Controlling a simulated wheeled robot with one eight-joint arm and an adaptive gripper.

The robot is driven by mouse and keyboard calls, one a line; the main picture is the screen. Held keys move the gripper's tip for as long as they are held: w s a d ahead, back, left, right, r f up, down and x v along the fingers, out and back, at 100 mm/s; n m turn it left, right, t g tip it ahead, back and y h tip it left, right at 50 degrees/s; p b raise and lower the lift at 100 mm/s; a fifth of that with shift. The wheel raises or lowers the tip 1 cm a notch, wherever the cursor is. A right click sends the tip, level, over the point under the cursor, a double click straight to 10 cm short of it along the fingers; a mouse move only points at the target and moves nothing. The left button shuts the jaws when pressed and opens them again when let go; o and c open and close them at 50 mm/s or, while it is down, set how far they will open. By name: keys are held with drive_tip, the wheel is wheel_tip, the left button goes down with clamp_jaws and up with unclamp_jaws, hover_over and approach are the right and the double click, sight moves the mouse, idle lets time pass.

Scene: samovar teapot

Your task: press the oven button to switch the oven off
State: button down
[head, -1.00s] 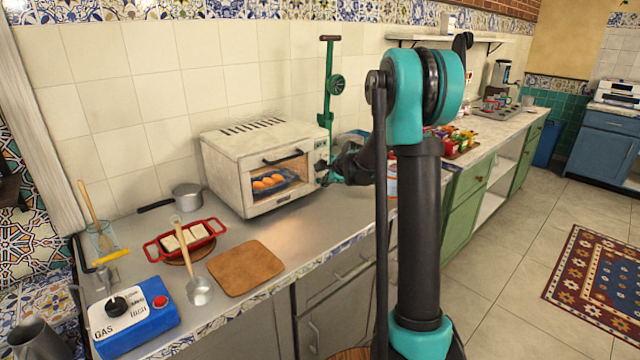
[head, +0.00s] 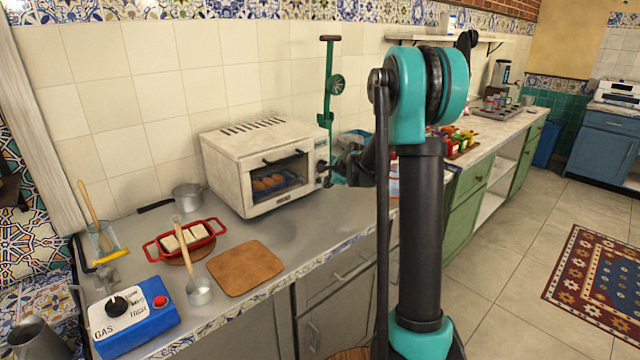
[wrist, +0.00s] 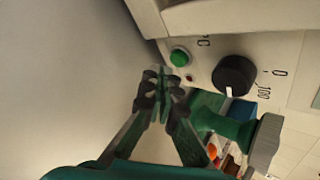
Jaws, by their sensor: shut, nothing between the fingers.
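The white oven (head: 228,168) stands on the counter against the tiled wall, with dim rolls (head: 268,182) behind its glass. In the wrist view its control panel (wrist: 208,52) shows a round green button (wrist: 179,57), a small dark red lamp (wrist: 189,78) and a black dial (wrist: 235,75). My gripper (wrist: 162,82) is shut and empty. Its tips are just below and left of the green button in that view; I cannot tell if they touch the panel. In the head view my gripper (head: 328,168) is at the oven's right side, partly hidden by my wrist.
A green metal stand (head: 328,85) rises behind the oven's right edge. A red dish (head: 188,238), wooden board (head: 245,268), ladle (head: 198,290) and blue gas burner box (head: 135,318) occupy the counter to the left. Bare counter (head: 300,240) lies before the oven.

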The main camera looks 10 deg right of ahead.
drive_tip(key=shift+s+d, duration=0.15)
drive_tip(key=shift+s+d, duration=0.85)
drive_tip(key=shift+s, duration=0.35)
drive_tip(key=shift+s+d, duration=0.85)
drive_tip(key=shift+s, duration=0.3)
drive_tip(key=c, duration=2.2)
unclamp_jaws()
